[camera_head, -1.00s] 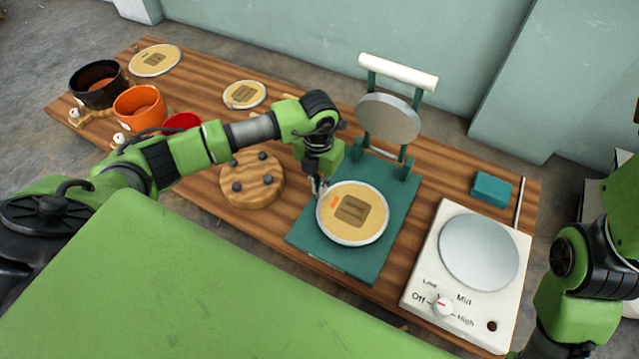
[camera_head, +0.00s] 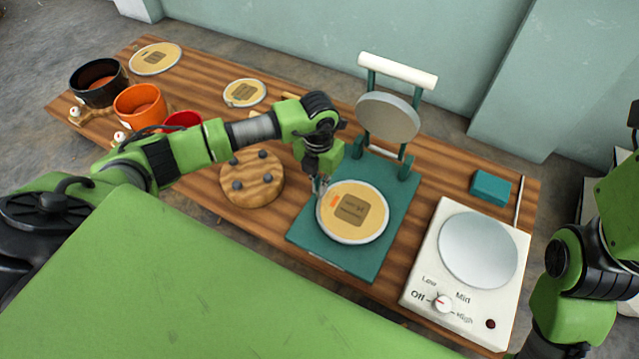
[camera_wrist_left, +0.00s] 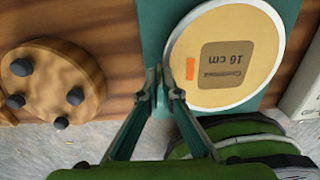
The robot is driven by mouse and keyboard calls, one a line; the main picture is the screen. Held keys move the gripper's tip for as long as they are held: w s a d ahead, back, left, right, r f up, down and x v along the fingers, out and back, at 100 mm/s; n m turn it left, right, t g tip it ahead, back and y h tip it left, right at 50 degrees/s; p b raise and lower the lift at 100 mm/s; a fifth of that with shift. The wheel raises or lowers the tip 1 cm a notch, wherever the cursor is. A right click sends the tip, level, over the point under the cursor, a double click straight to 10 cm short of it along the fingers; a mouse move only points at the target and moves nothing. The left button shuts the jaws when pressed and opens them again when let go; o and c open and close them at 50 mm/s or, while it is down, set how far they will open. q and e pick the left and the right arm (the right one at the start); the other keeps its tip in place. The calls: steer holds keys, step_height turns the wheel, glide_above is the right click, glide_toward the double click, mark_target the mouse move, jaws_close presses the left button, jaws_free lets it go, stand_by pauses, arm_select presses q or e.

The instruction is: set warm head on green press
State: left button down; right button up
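The warm head (camera_head: 352,212), a round cream drum head with a pale rim, an orange mark and a brown label, lies on the base of the green press (camera_head: 306,243). It looks flat there. In the left wrist view the head (camera_wrist_left: 258,88) shows "16 cm" on its label. The press's round grey plate (camera_head: 388,118) is tilted up behind it, under a white handle bar (camera_head: 398,71). My right gripper is out of view.
A white hot plate (camera_head: 418,283) with a dial and bare grey disc stands right of the press, a teal block (camera_head: 491,188) behind it. A pegged wooden disc (camera_head: 262,186) is to the left. Two other heads (camera_head: 155,59) (camera_head: 244,93) and black, orange and red shells (camera_head: 139,106) are farther left.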

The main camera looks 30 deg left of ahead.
arm_select(q)
steer(key=c, duration=2.2)
jaws_free()
steer(key=shift+r, duration=0.1)
step_height(320, 180, up, 12)
steer(key=shift+a+f, duration=0.1)
